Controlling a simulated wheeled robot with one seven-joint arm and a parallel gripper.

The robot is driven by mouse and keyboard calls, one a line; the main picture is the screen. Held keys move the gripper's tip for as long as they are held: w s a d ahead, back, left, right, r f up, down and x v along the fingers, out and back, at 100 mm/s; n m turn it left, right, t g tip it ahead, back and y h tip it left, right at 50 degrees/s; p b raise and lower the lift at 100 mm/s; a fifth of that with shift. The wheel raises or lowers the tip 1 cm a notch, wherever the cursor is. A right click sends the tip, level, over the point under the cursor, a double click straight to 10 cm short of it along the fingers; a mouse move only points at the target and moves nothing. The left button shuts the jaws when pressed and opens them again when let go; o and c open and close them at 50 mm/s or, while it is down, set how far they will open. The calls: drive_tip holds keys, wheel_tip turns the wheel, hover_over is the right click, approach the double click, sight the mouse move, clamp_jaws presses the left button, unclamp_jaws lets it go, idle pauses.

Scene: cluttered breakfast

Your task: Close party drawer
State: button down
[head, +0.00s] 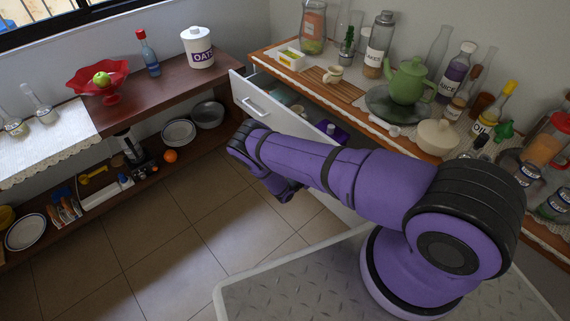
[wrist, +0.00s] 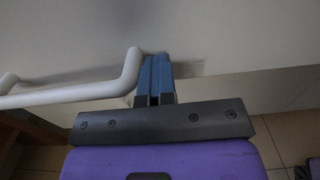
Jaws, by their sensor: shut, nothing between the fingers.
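The party drawer (head: 262,105) is a white drawer pulled out from the wooden cabinet, with a white bar handle on its front. Items lie inside it, including a purple one (head: 333,131). In the wrist view, the white drawer front (wrist: 225,45) fills the upper part, and the handle (wrist: 85,93) runs from the left to a bend beside my fingers. My gripper (wrist: 155,62) is shut and empty, its blue fingertips at the drawer front just right of the handle's end. In the head view, my purple arm hides my fingers and part of the drawer.
The cabinet top (head: 335,86) holds a green teapot (head: 407,82), bottles and jars. A dark wooden shelf (head: 150,85) at the left carries a red fruit bowl (head: 98,78) and an oats canister (head: 197,47). The tiled floor (head: 165,220) between is clear.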

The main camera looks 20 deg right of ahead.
drive_tip(key=shift+x, duration=5.25)
drive_tip(key=shift+w, duration=0.1)
drive_tip(key=shift+x, duration=1.45)
drive_tip(key=shift+v, duration=4.55)
